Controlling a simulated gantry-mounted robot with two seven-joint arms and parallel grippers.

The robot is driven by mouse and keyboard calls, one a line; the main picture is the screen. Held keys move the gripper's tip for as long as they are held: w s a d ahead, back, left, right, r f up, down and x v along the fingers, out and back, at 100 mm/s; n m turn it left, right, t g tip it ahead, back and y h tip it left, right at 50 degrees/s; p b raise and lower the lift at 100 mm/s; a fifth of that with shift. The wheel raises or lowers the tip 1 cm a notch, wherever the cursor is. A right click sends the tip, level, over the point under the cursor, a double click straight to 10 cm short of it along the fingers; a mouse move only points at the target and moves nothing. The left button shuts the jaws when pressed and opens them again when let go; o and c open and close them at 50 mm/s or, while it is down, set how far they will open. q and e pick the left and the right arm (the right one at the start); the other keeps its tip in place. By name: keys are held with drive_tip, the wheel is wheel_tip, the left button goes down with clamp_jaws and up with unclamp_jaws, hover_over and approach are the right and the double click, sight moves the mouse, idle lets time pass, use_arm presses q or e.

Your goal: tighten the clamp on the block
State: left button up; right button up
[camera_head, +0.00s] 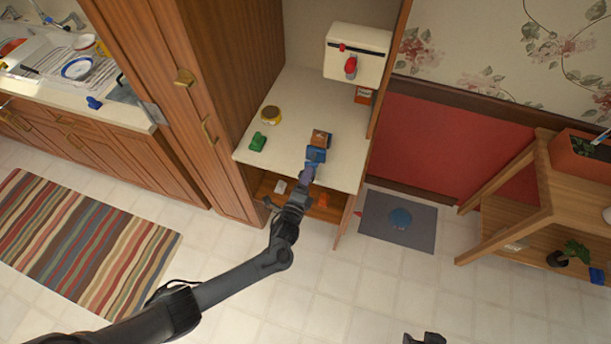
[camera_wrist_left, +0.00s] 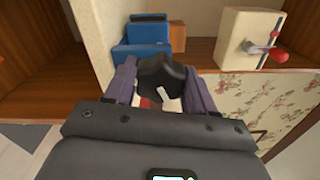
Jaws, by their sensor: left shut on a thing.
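The blue clamp (camera_head: 316,155) stands near the front edge of the cabinet's pale shelf, with the brown wooden block (camera_head: 321,138) just behind it. The clamp also shows in the left wrist view (camera_wrist_left: 140,40), with the block (camera_wrist_left: 177,36) partly hidden behind it. My left gripper (camera_head: 308,174) reaches the clamp from the front. In the left wrist view its two fingers are on either side of the clamp's dark knob (camera_wrist_left: 162,76) and shut on it. Whether the jaw touches the block cannot be told. A dark part, likely my right gripper (camera_head: 425,339), is cut off at the bottom edge.
A cream box with a red lever (camera_head: 355,55) is mounted behind.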

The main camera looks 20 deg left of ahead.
use_arm(q)
drive_tip(key=m+p, duration=0.2)
drive_tip(key=m, duration=0.3)
drive_tip(key=shift+r+m, duration=0.15)
drive_tip(key=shift+m, duration=0.15)
drive_tip(key=shift+m+p, duration=0.45)
drive_tip(key=shift+m, duration=1.55)
drive_tip(key=o, duration=1)
